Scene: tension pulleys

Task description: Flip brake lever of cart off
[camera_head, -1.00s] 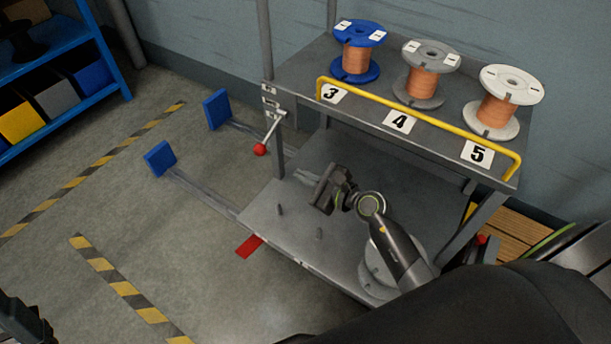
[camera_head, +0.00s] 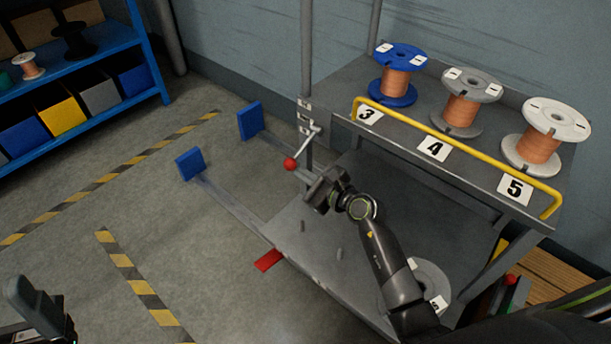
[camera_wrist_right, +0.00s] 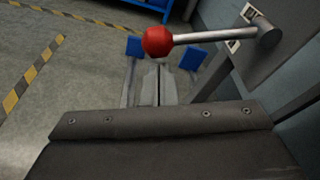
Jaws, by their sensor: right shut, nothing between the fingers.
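The cart (camera_head: 300,238) is a grey metal two-level cart. Its brake lever (camera_head: 307,146) is a silver rod with a red ball knob (camera_head: 290,164), fixed to the cart's left post and slanting down to the left. In the right wrist view the red knob (camera_wrist_right: 158,41) hangs beyond my fingers, with its rod running right to a pivot. My right gripper (camera_head: 314,196) is shut and empty, just below and right of the knob, apart from it. Part of my left arm shows at the bottom left (camera_head: 38,310); its fingers cannot be made out clearly.
Blue, grey and white spools (camera_head: 398,75) of copper wire stand on the upper shelf behind a yellow rail (camera_head: 450,155). A red pedal (camera_head: 269,260) sticks out from the lower shelf. Blue end plates (camera_head: 189,164) stand on rails at left. The striped floor is clear.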

